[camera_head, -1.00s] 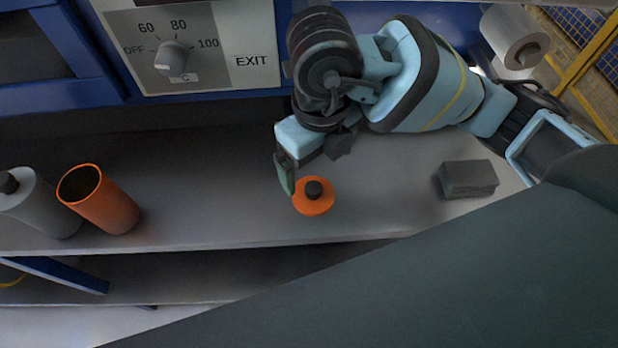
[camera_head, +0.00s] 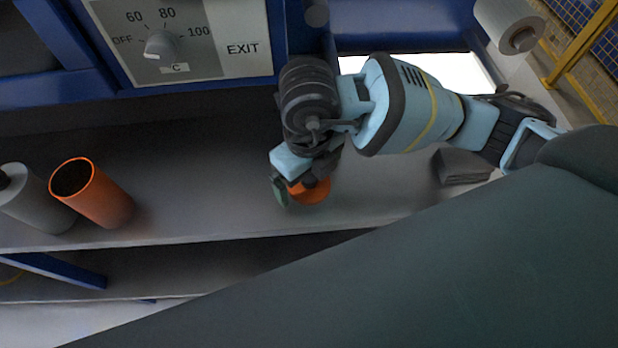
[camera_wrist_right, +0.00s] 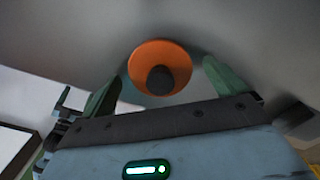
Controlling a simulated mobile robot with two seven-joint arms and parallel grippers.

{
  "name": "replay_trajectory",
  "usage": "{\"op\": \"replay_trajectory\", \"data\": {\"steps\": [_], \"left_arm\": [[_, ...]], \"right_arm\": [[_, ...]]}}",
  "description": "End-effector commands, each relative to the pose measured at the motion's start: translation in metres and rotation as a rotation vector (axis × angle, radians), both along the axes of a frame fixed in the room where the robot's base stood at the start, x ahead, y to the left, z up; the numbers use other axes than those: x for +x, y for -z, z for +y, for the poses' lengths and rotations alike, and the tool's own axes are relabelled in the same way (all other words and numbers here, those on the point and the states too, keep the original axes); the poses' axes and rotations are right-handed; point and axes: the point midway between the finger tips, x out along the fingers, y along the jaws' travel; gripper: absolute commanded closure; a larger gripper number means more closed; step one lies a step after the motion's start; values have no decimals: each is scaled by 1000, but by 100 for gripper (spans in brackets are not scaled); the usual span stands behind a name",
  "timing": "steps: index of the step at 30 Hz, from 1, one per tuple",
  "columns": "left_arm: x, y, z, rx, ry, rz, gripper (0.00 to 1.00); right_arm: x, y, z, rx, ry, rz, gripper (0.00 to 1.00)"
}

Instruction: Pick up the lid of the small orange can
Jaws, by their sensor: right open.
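The orange lid (camera_head: 317,192) lies on the grey shelf, partly hidden by my right gripper in the head view. In the right wrist view the lid (camera_wrist_right: 176,56) is a round orange disc with a black knob (camera_wrist_right: 160,80). My right gripper (camera_head: 292,192) is at the lid. In the wrist view its green fingers (camera_wrist_right: 160,84) are apart, one on each side of the lid and knob. I cannot tell whether they touch the lid. The orange can (camera_head: 97,196) stands open on the shelf at the left. My left gripper is not in view.
A grey bottle or can (camera_head: 38,205) stands left of the orange can. A dark grey block (camera_head: 461,166) lies on the shelf to the right, partly behind my arm. The bare shelf (camera_head: 200,180) is clear between the orange can and my gripper. A temperature dial (camera_head: 161,46) is on the panel behind.

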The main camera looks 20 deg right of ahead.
Motion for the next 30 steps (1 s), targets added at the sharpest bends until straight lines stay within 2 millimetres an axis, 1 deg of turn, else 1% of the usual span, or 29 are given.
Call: {"op": "replay_trajectory", "data": {"steps": [5, 15, 16, 25, 30], "left_arm": [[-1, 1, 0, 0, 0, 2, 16], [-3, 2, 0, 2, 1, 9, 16], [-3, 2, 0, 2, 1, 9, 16], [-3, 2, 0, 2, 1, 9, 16], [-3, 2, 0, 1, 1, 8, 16]], "right_arm": [[0, 0, 0, 0, 0, 0, 4], [0, 0, 0, 0, 1, 0, 48], [0, 0, 0, 0, 0, 0, 50], [0, -4, 0, 0, 0, 0, 50], [1, -17, 0, 1, 1, -3, 50]]}}
